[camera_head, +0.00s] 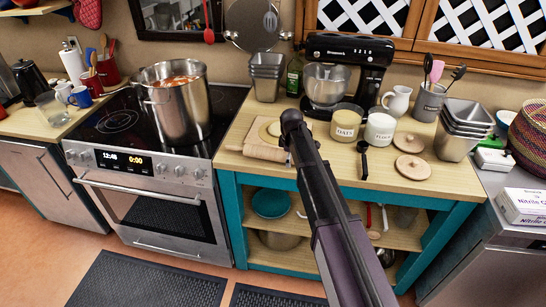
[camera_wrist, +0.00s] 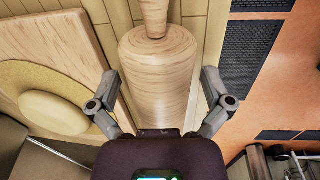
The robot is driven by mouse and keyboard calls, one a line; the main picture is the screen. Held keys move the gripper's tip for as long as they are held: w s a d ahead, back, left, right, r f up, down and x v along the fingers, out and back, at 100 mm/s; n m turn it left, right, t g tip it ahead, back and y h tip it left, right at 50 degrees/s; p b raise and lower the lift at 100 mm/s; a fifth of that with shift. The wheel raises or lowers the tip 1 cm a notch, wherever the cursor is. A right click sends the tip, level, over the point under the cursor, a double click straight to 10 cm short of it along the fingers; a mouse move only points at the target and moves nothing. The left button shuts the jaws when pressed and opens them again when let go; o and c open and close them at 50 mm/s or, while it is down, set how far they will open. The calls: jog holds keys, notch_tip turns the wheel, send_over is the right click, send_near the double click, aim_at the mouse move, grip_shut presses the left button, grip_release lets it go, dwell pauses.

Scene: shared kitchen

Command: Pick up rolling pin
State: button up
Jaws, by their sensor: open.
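The wooden rolling pin (camera_head: 263,152) lies on the wooden counter near its front edge, left of my arm in the head view. Its right part is hidden behind my arm there. In the wrist view the rolling pin (camera_wrist: 161,75) runs up the picture, its barrel between my fingers and its handle at the top. My gripper (camera_wrist: 163,82) is open, with one finger on each side of the barrel. I cannot tell whether the fingers touch it.
A board with dough (camera_wrist: 70,85) lies just left of the rolling pin in the wrist view. Canisters (camera_head: 346,123), a black spoon (camera_head: 363,160) and a stand mixer (camera_head: 340,75) stand or lie nearby. A pot (camera_head: 178,100) is on the stove at left. The counter's front edge is close.

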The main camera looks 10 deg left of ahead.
dwell(0.4)
jog(key=c, duration=1.2)
jog(key=shift+r, duration=0.1)
notch_tip(320, 180, up, 3)
jog(key=p, duration=0.3)
jog(key=shift+r, duration=0.1)
jog(key=s+d+r+p, duration=0.1)
jog(key=s+d, duration=0.1)
jog(key=s, duration=0.5)
jog(key=s+d+p, duration=0.1)
jog(key=s+d, duration=0.1)
jog(key=s, duration=0.6)
jog(key=shift+d+r, duration=0.35)
jog(key=shift+d, duration=0.05)
jog(key=shift+s, duration=0.1)
